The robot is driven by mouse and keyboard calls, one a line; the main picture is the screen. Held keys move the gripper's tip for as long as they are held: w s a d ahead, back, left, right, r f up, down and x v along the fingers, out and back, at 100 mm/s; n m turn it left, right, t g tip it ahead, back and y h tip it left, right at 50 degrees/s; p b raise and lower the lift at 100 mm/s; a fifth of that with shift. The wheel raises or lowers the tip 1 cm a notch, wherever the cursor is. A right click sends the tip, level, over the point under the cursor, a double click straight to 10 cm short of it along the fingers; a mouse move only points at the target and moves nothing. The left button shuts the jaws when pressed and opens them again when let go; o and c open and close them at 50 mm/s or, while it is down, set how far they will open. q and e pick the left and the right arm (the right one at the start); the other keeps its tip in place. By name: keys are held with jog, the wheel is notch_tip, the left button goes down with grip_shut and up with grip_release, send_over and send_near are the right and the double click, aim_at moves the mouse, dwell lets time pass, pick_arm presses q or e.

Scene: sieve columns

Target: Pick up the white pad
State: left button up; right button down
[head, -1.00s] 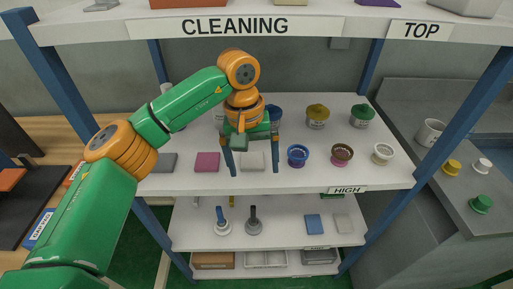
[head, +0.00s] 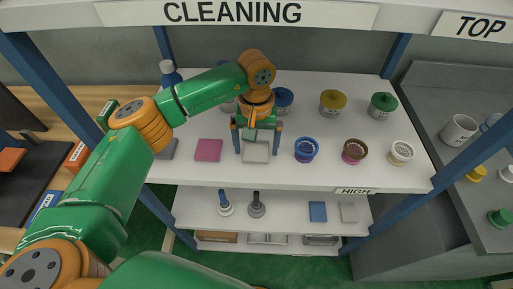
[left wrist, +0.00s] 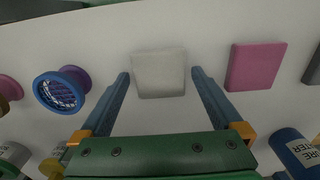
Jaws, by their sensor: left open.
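The white pad (head: 256,152) lies flat on the shelf marked HIGH, at its front middle. It also shows in the left wrist view (left wrist: 160,73), just beyond and between my fingertips. My left gripper (head: 257,138) is open and empty over the back part of the pad, its two blue fingers on either side of the pad. In the left wrist view the fingers (left wrist: 160,76) stand apart from the pad's edges. How high the fingertips are above the shelf is hard to tell. My right gripper is not in view.
A pink pad (head: 208,150) lies left of the white pad, and a grey pad (head: 168,149) further left. A blue sieve (head: 306,149) stands to the right, then a brown one (head: 354,151) and a white one (head: 401,152). Lidded jars (head: 333,103) stand behind.

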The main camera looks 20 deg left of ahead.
pick_arm(q)
jog(key=c, duration=1.2)
jog(key=shift+o, duration=0.2)
jog(key=shift+r, duration=0.1)
